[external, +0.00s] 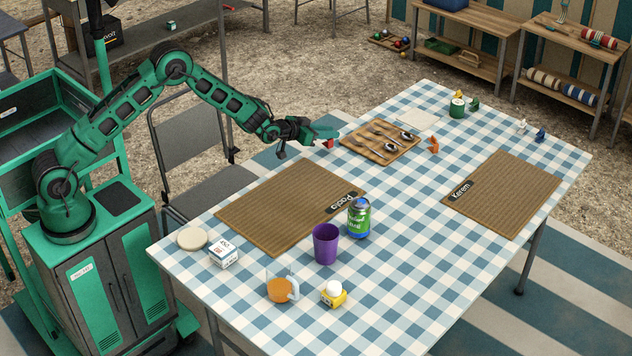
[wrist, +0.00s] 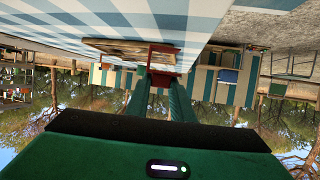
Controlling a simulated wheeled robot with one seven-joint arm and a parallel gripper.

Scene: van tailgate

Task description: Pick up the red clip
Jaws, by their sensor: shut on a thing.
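The red clip (external: 328,143) is between the fingertips of my gripper (external: 331,137), held in the air above the near-left side of the wooden tray (external: 366,151). In the wrist view, which is upside down, the red clip (wrist: 162,57) shows at the tips of the two green fingers of my gripper (wrist: 161,79). The fingers are shut on it, and the clip looks clear of the tray. An orange clip (external: 433,145) stands on the tablecloth to the right of the tray.
The tray holds several dark-and-light items. A woven placemat (external: 280,205) lies nearby, with a green can (external: 358,218) and a purple cup (external: 325,243) beyond its front edge. A green tin (external: 457,107) and small yellow, green, white and blue clips stand at the far side.

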